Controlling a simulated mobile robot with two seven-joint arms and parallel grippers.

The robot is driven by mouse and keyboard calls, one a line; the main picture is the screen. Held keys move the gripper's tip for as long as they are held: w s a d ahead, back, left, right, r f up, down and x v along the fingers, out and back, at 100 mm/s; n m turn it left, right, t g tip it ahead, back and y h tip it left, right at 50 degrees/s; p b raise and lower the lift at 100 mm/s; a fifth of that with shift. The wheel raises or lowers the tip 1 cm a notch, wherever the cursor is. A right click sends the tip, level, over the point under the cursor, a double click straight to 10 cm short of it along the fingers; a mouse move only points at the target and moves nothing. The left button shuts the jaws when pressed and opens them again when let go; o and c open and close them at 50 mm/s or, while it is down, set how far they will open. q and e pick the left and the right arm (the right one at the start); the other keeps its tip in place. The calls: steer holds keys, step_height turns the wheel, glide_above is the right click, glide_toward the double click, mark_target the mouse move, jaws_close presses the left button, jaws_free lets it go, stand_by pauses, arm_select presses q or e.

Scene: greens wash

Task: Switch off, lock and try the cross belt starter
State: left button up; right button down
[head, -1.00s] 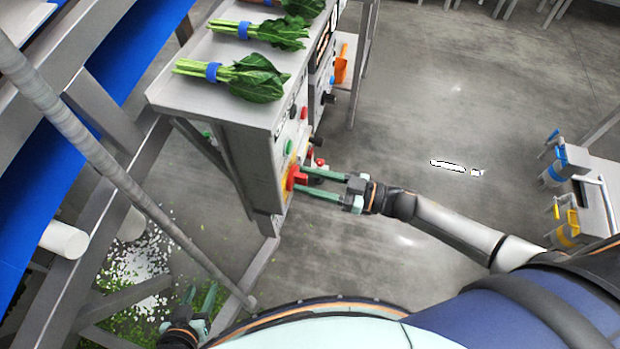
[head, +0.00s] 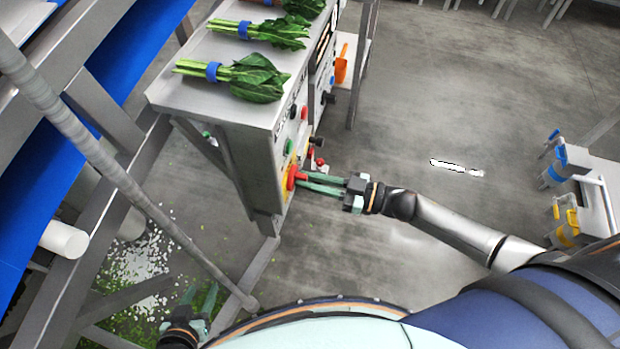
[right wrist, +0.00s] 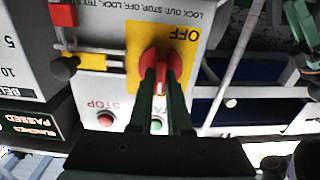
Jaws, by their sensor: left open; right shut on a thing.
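The starter box (head: 262,165) is under the end of the greens shelf. Its red rotary handle (head: 292,177) sits on a yellow plate (right wrist: 133,50) marked OFF in the right wrist view. My right gripper (head: 303,182) is shut on the red handle (right wrist: 148,58), and its fingers hide part of it. A red STOP button (right wrist: 105,119) and a green START button (right wrist: 156,125) are on the same panel. My left gripper (head: 200,297) is open and empty, low at the left, away from the box.
Bunched greens (head: 240,76) lie on the shelf above. Blue (head: 552,172) and yellow (head: 567,232) items with handles are on a grey stand at the right. A slanted bar (head: 130,190) crosses the left. The floor between box and stand is mostly clear.

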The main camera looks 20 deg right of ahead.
steer(key=n+b, duration=0.1)
steer(key=n, duration=0.5)
steer(key=n+b, duration=0.2)
steer(key=n, duration=0.3)
steer(key=n+b, duration=0.2)
steer(key=n, duration=0.4)
steer(key=shift+s+a+f+n, duration=0.1)
steer(key=shift+s+f+n, duration=0.1)
steer(key=shift+f+n, duration=0.1)
stand_by(0.3)
steer(key=c, duration=0.9)
jaws_free()
steer(key=shift+o, duration=0.2)
